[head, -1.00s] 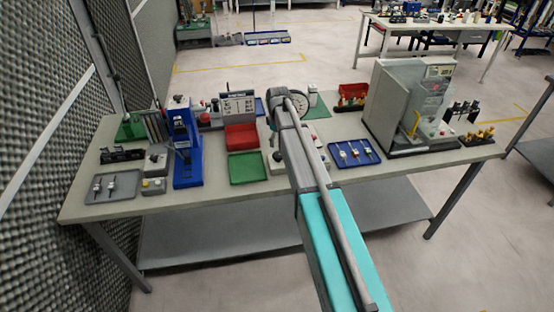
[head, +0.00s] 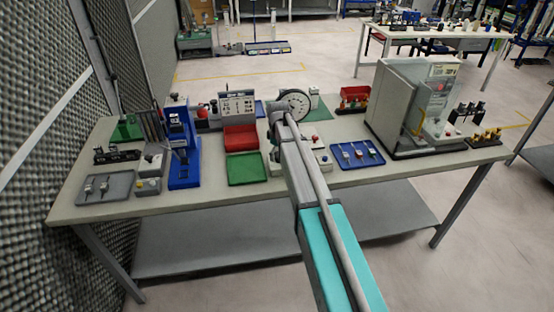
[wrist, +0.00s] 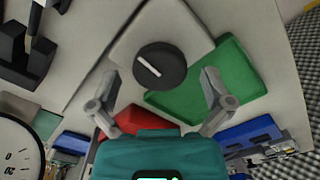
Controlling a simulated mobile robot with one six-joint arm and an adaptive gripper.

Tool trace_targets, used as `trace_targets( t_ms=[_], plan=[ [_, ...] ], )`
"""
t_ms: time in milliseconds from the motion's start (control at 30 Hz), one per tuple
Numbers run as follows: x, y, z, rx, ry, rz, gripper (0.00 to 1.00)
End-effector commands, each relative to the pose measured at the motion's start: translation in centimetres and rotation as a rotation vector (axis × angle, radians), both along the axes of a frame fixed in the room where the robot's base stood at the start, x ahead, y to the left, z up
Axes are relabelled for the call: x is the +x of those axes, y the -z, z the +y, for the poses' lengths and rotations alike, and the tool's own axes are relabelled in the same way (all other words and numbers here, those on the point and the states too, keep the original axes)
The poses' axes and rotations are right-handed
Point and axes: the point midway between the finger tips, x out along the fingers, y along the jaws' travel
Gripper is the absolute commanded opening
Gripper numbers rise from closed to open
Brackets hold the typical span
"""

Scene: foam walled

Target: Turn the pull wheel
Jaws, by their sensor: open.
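A dark round wheel (wrist: 160,66) with a white line across its face sits on a pale rounded base (wrist: 196,32) in the wrist view. I take it for the pull wheel. My gripper (wrist: 160,78) is open, with one finger to the left and one to the right of the wheel. Both fingers look clear of it; the height between them I cannot tell. In the head view my arm hides the gripper and most of what lies under it, so I cannot make out the wheel there.
A dial gauge (head: 295,104) stands beside my arm's end; it shows at the left in the wrist view (wrist: 18,155). A green tray (head: 247,169) and red bin (head: 240,138) lie left, a blue tray (head: 357,155) right. A large grey enclosure (head: 395,105) stands further right.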

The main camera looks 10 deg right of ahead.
Motion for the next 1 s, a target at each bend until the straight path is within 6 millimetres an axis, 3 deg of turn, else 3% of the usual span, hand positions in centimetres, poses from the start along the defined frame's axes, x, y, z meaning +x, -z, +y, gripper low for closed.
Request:
trace_targets(
  t_ms=[533,900,1000],
  plan=[
    [0.00,0.66,-0.08,0.000,0.001,0.000,1.00],
    [-0.01,0.67,-0.13,0.000,0.002,0.000,0.31],
    [-0.01,0.67,-0.14,0.000,0.002,0.000,0.19]
  ],
)
